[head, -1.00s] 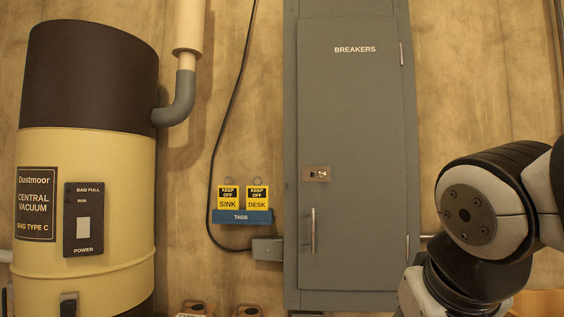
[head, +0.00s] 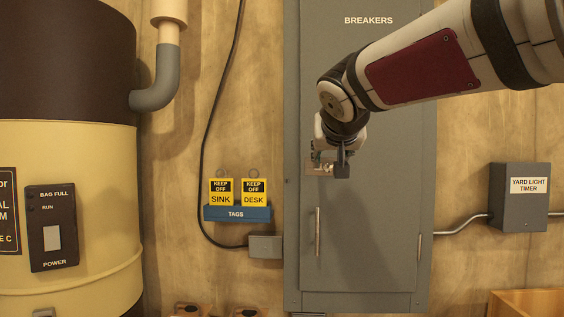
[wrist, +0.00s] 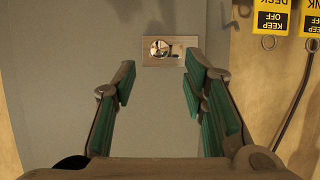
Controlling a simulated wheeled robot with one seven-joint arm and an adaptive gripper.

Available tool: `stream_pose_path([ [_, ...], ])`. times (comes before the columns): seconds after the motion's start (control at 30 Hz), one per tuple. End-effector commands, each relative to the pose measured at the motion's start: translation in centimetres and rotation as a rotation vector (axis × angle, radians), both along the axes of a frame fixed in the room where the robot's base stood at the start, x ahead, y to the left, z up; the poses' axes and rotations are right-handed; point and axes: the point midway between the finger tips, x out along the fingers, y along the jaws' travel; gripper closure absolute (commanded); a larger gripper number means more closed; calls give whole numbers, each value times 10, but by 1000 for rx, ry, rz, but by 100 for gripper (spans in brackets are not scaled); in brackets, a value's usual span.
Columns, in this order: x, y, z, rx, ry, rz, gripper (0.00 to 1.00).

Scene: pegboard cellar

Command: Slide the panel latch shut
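The breaker panel (head: 365,230) is a tall grey cabinet with its door closed. Its latch is a small metal plate (head: 313,169) at the door's left edge, partly hidden by my gripper (head: 332,162) in the head view. The wrist view is upside down and shows the latch plate (wrist: 170,50) whole, with a round part and a small dark slot. My gripper (wrist: 160,75) is open and empty there, its green-padded fingers apart and pointing at the panel, the plate just beyond the fingertips. I cannot tell whether a finger touches it.
The door's bar handle (head: 317,232) is below the latch. To the left are a blue tag holder (head: 237,214) with yellow tags, a grey box (head: 265,246) with a cable, and a large vacuum tank (head: 70,170). A yard light timer (head: 520,197) is on the right wall.

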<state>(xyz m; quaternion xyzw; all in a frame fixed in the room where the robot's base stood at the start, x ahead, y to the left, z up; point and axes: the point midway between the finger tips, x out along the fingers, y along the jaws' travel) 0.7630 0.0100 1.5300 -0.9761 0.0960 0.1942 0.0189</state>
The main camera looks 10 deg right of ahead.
Motion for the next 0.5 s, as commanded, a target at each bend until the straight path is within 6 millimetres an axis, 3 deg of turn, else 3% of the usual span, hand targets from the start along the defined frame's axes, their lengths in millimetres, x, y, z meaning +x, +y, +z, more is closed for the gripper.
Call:
stream_pose_path([
  [0.2,34,-7,-15,0,2,-1,60],
  [0.5,54,-11,-23,0,0,0,60],
])
